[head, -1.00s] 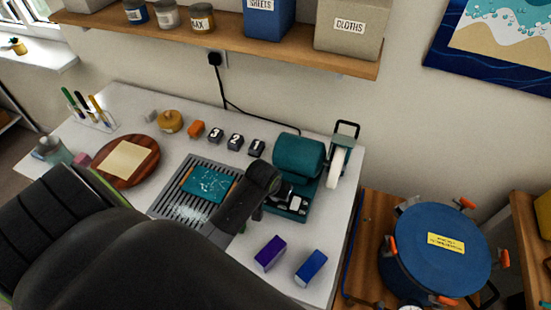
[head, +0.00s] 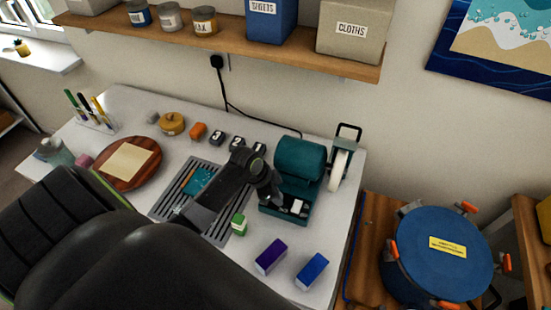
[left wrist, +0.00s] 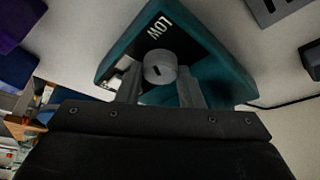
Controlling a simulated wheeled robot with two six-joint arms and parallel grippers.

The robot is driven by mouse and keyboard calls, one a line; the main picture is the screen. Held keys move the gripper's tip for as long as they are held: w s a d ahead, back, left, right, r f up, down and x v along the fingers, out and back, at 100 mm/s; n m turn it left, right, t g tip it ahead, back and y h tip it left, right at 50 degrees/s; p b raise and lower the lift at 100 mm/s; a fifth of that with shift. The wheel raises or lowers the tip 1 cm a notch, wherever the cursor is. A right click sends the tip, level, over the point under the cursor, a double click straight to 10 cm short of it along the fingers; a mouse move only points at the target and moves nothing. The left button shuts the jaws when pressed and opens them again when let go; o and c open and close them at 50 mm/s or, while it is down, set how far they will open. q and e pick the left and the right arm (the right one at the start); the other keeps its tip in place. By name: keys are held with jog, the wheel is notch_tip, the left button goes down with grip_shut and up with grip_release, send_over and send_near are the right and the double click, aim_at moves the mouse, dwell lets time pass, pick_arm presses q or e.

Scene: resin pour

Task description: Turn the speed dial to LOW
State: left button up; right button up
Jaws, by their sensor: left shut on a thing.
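The teal machine (head: 300,160) with a white wheel (head: 339,172) stands at the right end of the bench. Its control panel is on the front, partly hidden by my left gripper (head: 273,192). My right gripper is not in view.
My arm crosses the metal grille (head: 165,205). A blue pot (head: 440,250) stands at right.

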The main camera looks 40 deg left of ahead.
pick_arm(q)
jog(key=shift+w+m+g, duration=0.1)
jog(key=shift+m+g, duration=0.2)
jog(key=shift+m, duration=0.6)
jog(key=shift+h, duration=0.3)
jog(key=o, duration=1)
jog(key=shift+c, duration=0.2)
jog(key=b+v, duration=0.2)
jog(key=v, duration=1.5)
jog(key=shift+r+b, duration=0.3)
jog(key=shift+b, duration=0.1)
jog(key=shift+f, duration=0.1)
